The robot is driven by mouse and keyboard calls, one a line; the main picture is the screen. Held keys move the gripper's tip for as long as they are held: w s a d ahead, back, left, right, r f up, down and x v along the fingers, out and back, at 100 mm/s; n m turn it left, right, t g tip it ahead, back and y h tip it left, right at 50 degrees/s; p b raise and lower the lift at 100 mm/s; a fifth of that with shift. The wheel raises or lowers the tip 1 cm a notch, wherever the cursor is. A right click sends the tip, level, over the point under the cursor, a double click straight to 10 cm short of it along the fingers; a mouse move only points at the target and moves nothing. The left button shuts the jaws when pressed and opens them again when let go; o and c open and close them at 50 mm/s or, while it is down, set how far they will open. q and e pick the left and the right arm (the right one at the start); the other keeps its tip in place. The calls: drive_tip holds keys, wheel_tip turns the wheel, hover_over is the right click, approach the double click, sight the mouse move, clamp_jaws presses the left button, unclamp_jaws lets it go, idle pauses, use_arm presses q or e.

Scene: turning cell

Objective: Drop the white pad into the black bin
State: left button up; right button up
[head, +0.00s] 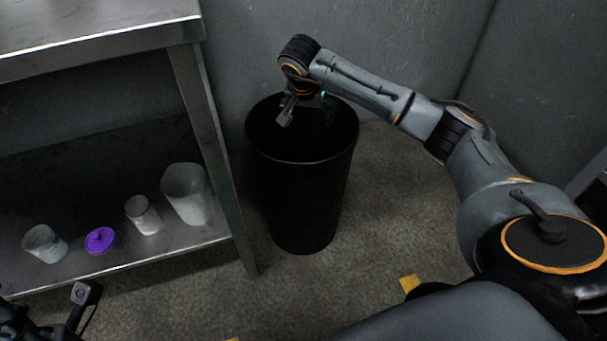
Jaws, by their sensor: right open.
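The black bin (303,205) stands upright on the floor beside the metal shelf, and its inside is too dark to make out. My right gripper (286,116) is over the bin's mouth, pointing down. It is open, and I see nothing held in it. I cannot see a white pad in this view; the bottom of the bin is hidden. My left gripper (84,296) shows only in part at the lower left corner, in front of the shelf, and its opening cannot be made out.
The metal shelf (185,240) on the left holds a grey cup (44,244), a purple lid (100,240), a white jar (143,214) and a larger pale container (186,193). Walls stand close behind the bin.

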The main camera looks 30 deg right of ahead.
drive_tip(key=v, duration=1.2)
